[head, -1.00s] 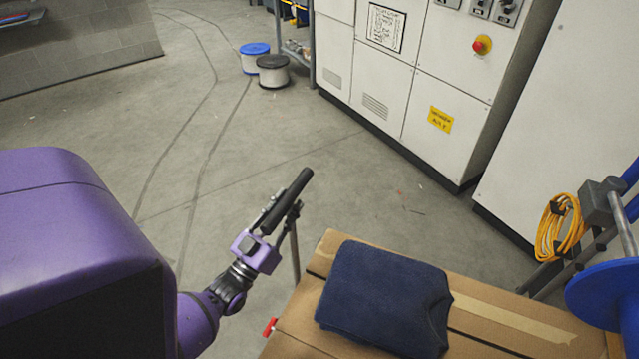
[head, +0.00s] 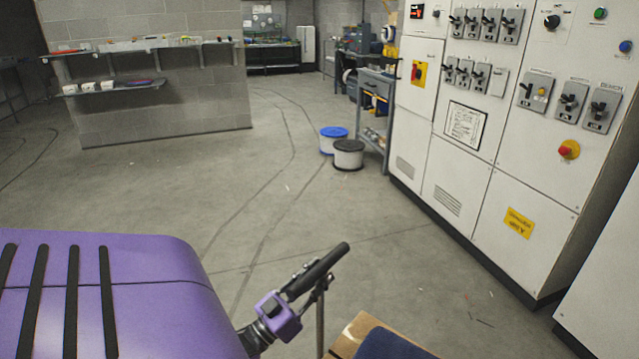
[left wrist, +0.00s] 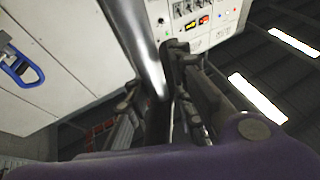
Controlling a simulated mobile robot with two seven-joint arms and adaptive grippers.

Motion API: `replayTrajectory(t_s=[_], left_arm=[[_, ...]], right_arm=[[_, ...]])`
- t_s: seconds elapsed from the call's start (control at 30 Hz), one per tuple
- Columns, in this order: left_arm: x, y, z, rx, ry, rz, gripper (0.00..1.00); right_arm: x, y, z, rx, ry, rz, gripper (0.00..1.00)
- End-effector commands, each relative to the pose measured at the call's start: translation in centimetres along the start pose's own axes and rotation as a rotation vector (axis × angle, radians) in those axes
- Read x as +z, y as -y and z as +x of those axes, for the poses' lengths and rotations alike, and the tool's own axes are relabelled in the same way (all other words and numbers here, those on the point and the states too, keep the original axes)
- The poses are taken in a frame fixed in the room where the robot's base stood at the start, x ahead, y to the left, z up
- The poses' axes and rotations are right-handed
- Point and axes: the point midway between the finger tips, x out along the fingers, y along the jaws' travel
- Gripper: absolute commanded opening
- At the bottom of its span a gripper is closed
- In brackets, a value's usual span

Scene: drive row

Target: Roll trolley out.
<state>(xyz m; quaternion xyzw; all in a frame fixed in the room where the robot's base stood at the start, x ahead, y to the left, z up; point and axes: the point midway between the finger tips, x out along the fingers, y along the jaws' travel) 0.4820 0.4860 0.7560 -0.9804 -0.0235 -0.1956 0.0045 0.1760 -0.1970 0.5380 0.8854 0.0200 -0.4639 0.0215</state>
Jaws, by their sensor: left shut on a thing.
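The trolley's handle (head: 330,261) is a bar with a black grip, low in the middle of the head view, with a thin metal post (head: 320,328) below it. My left gripper (head: 302,285) is shut on this handle. In the left wrist view the shiny metal tube of the handle (left wrist: 141,42) runs down between the dark fingers of the gripper (left wrist: 166,100). A cardboard box (head: 352,334) and a dark blue folded cloth (head: 393,346) show at the bottom edge. The trolley's deck and wheels are hidden. My right gripper is out of view.
White switch cabinets (head: 462,190) line the right side. A block wall with shelves (head: 190,110) is at back left. The floor (head: 240,195) between is clear.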

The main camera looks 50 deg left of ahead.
Motion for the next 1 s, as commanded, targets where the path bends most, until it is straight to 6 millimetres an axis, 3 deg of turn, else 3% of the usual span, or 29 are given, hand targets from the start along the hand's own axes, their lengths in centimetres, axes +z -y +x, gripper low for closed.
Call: replayTrajectory(t_s=[0.03,0.1,0.4,0.53,1.0], left_arm=[[0.0,-0.1,0.1,0.003,0.001,0.004,0.26],[0.0,-0.1,0.1,0.003,0.001,0.003,0.35],[0.0,0.0,0.0,0.001,0.001,0.001,0.35],[0.1,0.0,-0.9,-0.001,0.003,0.001,0.35],[0.1,0.0,-10.0,0.000,0.003,0.002,0.35]], right_arm=[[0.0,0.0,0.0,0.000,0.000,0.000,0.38],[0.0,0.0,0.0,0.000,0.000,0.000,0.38],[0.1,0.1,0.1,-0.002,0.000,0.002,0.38],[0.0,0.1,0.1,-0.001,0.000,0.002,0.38],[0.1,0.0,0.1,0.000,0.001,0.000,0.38]])
